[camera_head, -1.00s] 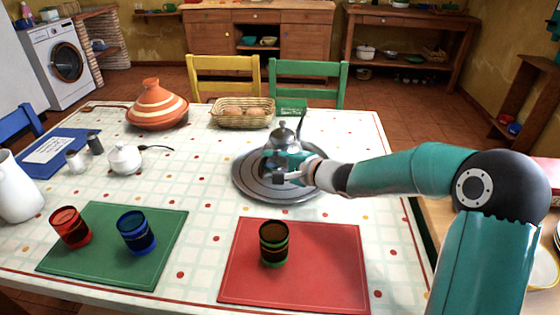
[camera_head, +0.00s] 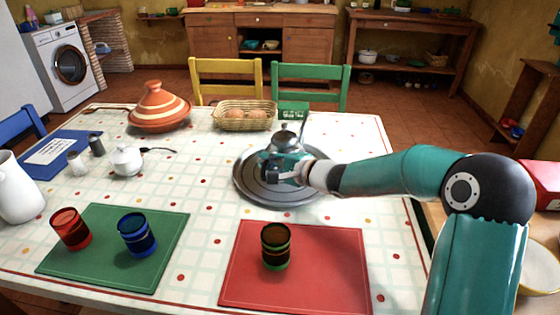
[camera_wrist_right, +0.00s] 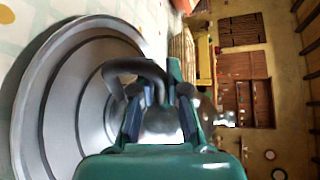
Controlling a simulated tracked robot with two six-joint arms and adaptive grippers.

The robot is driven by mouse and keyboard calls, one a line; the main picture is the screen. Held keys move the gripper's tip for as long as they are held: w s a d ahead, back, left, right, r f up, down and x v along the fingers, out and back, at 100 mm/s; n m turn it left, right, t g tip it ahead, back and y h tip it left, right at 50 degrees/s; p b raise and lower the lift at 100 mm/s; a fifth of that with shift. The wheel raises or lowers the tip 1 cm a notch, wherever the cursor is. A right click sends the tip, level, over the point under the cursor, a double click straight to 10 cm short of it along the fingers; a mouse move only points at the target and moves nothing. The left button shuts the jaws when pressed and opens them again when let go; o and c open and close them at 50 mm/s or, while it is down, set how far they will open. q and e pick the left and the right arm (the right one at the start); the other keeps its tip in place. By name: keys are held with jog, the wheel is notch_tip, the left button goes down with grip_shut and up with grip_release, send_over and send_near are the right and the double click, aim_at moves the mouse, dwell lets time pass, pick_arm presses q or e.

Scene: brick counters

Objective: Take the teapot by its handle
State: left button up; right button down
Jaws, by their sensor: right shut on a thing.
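The metal teapot (camera_head: 285,139) is on or just above the round grey tray (camera_head: 250,188) on the table. Its lid and spout show above my right gripper (camera_head: 284,163), which hides much of its body. In the right wrist view the dark curved handle (camera_wrist_right: 135,68) passes between the fingers of my right gripper (camera_wrist_right: 158,98). The gripper is shut on the handle. I cannot tell whether the teapot touches the tray. My left gripper is not in view.
A tagine (camera_head: 159,108) and an egg basket (camera_head: 244,115) stand behind the tray. A green-banded cup (camera_head: 276,247) stands on the red mat (camera_head: 330,270) in front. Red (camera_head: 70,229) and blue (camera_head: 137,233) cups stand on the green mat (camera_head: 95,265).

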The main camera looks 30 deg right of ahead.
jog(key=shift+r, duration=0.25)
